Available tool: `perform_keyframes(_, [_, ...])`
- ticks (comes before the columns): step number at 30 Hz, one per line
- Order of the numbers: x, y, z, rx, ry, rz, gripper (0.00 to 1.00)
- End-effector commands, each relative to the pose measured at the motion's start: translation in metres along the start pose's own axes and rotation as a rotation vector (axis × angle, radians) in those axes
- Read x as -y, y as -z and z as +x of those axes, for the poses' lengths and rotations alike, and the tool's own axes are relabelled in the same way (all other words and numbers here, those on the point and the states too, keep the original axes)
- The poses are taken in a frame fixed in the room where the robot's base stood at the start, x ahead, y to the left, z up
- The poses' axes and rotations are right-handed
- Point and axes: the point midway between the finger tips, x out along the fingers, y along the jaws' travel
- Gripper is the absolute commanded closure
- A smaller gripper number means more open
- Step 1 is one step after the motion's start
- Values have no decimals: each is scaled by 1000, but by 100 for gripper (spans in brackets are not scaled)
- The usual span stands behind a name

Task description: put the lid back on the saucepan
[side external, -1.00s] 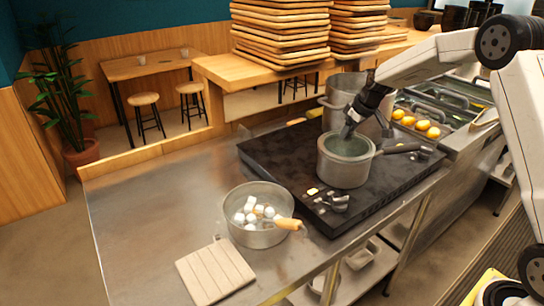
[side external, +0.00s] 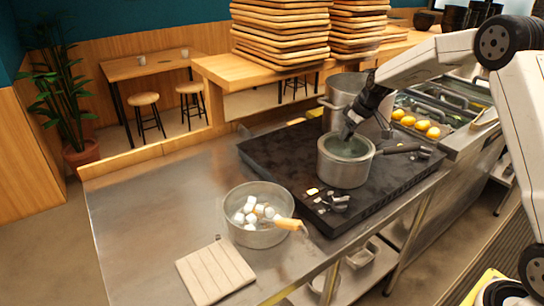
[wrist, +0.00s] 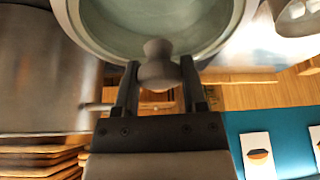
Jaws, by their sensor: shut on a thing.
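The grey saucepan (side external: 343,172) stands upright on the black cooktop, its dark handle (side external: 400,149) pointing right. The lid, with a pale greenish glass middle (side external: 346,149), is at the saucepan's mouth. I cannot tell whether its rim is fully seated. In the wrist view the lid (wrist: 160,20) fills the top, with its grey knob (wrist: 158,66) between my fingers. My gripper (side external: 350,128) comes down from the upper right and is shut on the knob. It also shows in the wrist view (wrist: 157,78).
A tall metal pot (side external: 341,90) stands close behind the saucepan. Small metal utensils (side external: 335,202) lie on the cooktop's front edge (side external: 300,214). A pan of white pieces (side external: 257,237) and a slatted trivet (side external: 215,271) are at the front left. The left counter is clear.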

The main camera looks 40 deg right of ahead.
Motion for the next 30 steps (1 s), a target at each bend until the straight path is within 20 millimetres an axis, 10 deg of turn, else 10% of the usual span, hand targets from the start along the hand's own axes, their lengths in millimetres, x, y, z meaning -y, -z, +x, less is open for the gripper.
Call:
perform_keyframes(23, [0, 0, 2, -2, -1, 0, 100])
perform_keyframes(24, [0, 0, 2, -2, -1, 0, 34])
perform_keyframes(27, [0, -1, 2, -1, -1, 0, 5])
perform_keyframes(30, [0, -1, 2, -1, -1, 0, 5])
